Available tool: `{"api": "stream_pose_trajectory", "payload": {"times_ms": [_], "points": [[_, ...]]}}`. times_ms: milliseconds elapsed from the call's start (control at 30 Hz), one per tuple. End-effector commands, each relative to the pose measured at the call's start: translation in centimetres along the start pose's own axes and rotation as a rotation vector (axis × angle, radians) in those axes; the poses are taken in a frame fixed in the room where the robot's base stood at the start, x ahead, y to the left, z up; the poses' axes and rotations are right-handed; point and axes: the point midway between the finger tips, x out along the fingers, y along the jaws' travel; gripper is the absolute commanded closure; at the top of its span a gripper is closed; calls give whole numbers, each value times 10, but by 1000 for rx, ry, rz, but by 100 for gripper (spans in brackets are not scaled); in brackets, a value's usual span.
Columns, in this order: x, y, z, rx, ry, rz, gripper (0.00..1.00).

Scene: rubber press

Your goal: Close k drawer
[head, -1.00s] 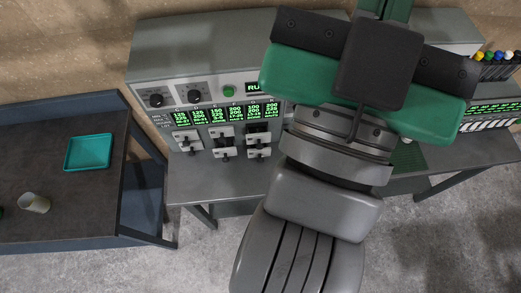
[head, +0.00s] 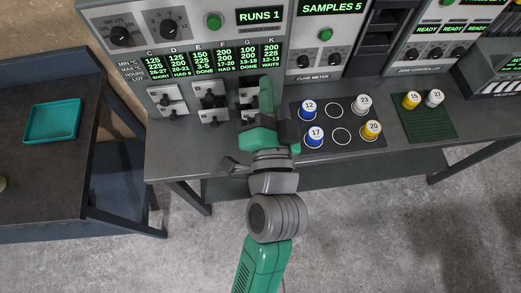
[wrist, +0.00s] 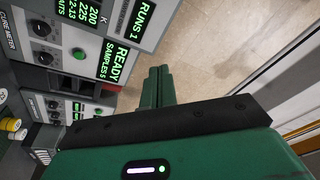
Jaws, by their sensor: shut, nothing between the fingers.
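The oven unit (head: 130,60) with the C to K displays stands at the back of the bench in the head view. The K column (head: 270,58) is the rightmost, and K also shows on the panel (wrist: 104,47) in the wrist view. Small drawers with white fronts (head: 168,98) sit below the displays. My gripper (head: 266,84) is in front of the rightmost drawers and hides part of them, so I cannot tell how far the K drawer is out. In the wrist view my fingers (wrist: 157,86) are together and empty.
Right of my gripper, a dark mat (head: 325,143) carries several numbered cups, and a green mat (head: 425,122) holds two more. A cure meter (head: 318,50) stands behind. A dark table (head: 40,165) with a teal tray (head: 53,121) is at left.

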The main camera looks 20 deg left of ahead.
Motion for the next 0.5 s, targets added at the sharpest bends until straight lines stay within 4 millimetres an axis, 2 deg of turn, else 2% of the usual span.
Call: {"api": "stream_pose_trajectory", "payload": {"times_ms": [33, 100, 200, 300, 333, 400, 500], "points": [[-23, 68, 67, 132, -45, 30, 100], [-47, 121, 121, 312, -83, 69, 100], [-80, 178, 177, 514, -105, 130, 100], [-104, 211, 207, 641, -108, 176, 100], [-108, 217, 212, 665, -108, 185, 100], [-114, 224, 217, 698, -106, 198, 100], [-115, 223, 217, 709, -104, 201, 100]]}}
